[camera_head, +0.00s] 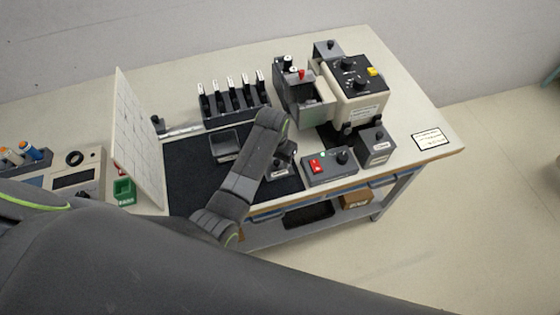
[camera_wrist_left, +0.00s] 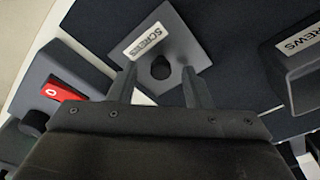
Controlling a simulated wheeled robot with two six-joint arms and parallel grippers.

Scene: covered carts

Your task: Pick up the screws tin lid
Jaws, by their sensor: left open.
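The screws tin lid (camera_wrist_left: 173,38) is a dark grey square plate with a white SCREWS label and a round black knob. In the head view the lid (camera_head: 279,172) lies on the dark mat, partly hidden by my left arm. My left gripper (camera_wrist_left: 160,88) is open over the lid. Its fingers sit on either side of the knob in the picture, and I cannot tell how far above it they are. The screws tin (camera_wrist_left: 301,62) is a dark box at the right of the wrist view. In the head view the tin (camera_head: 226,146) stands open left of my arm.
A control box with a red switch (camera_head: 328,167) stands close to the lid's right. A rack of several dark holders (camera_head: 233,101) and a large machine (camera_head: 352,92) stand behind. A white upright panel (camera_head: 138,135) bounds the mat's left side.

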